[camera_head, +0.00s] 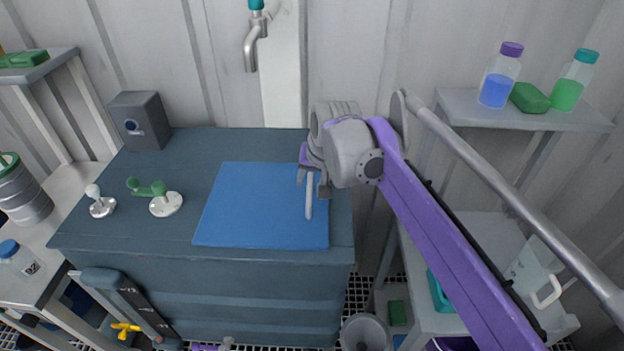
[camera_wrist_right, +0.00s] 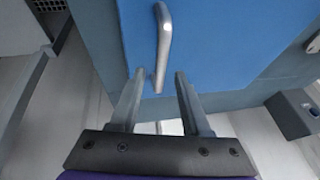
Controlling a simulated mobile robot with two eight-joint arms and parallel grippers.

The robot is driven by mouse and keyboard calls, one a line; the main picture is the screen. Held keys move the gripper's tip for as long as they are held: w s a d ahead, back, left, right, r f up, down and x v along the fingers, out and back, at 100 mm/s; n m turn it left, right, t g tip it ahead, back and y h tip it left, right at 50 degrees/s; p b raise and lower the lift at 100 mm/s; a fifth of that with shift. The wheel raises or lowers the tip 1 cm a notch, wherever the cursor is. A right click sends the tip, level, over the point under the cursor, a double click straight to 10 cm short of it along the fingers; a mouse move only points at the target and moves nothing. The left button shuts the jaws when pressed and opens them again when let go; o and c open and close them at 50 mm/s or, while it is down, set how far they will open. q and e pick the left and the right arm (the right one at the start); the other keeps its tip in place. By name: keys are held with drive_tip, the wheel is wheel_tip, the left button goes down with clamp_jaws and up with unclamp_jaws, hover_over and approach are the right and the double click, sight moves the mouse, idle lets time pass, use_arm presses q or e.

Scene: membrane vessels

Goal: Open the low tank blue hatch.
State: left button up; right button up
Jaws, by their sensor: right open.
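The low tank (camera_head: 150,225) is a dark blue-grey box, and its blue hatch (camera_head: 255,205) lies flat and shut on the top. A pale bar handle (camera_head: 309,200) stands near the hatch's right edge; it also shows in the right wrist view (camera_wrist_right: 164,40). My right gripper (camera_head: 313,184) is open at the handle's far end. In the right wrist view its fingers (camera_wrist_right: 159,76) lie to either side of that end, with visible gaps. I cannot tell how deep the handle sits between them. My left gripper is not in view.
A grey box (camera_head: 140,120) stands at the tank's back left corner. A green-handled fitting (camera_head: 160,197) and a white-knobbed fitting (camera_head: 101,202) stand left of the hatch. A tap (camera_head: 254,40) hangs on the wall behind. A shelf (camera_head: 470,108) with bottles is at right.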

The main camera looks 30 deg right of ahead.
clamp_jaws()
idle(1.4)
